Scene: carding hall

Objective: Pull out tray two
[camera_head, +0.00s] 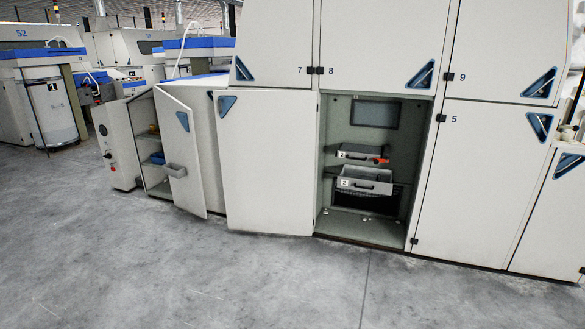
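Inside the open cabinet at centre right, two grey trays sit one above the other. The lower tray (375,188) has a dark handle and a small white label that seems to read 2; it juts forward and its open top shows. The upper tray (352,157) also has a dark handle and a small label that looks like a 2, too small to be sure. An orange-red object (381,161) is at the right end of the upper tray. My gripper is not in view.
The cabinet door (266,165) stands open to the left of the opening. Closed panels stand to the right. The grey concrete floor (230,280) in front is clear.

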